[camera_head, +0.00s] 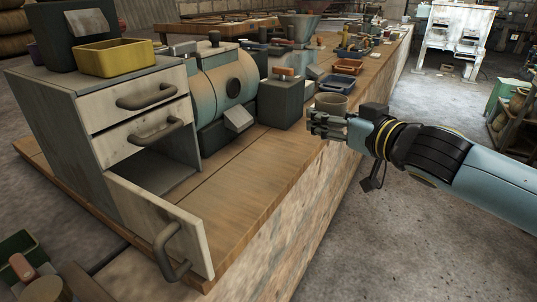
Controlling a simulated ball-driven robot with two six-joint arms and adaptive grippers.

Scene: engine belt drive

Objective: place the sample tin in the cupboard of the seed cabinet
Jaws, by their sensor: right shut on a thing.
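The seed cabinet (60,120) stands on the left of the wooden bench, with two handled drawer fronts. Its lower door (190,238) is swung open, and the cupboard (160,172) behind it shows as an open space, partly hidden by the door. My right gripper (328,122) is shut on a small round grey-brown tin (332,102), which I take for the sample tin. It is held upright near the bench's right edge, well to the right of the cabinet. My left gripper is not in view.
A yellow tray (115,58) sits on the cabinet top. A large cylindrical machine (222,85) and a dark block (281,100) stand right of the cabinet. The bench top (250,165) in front of them is clear. Several small trays and tools lie farther back.

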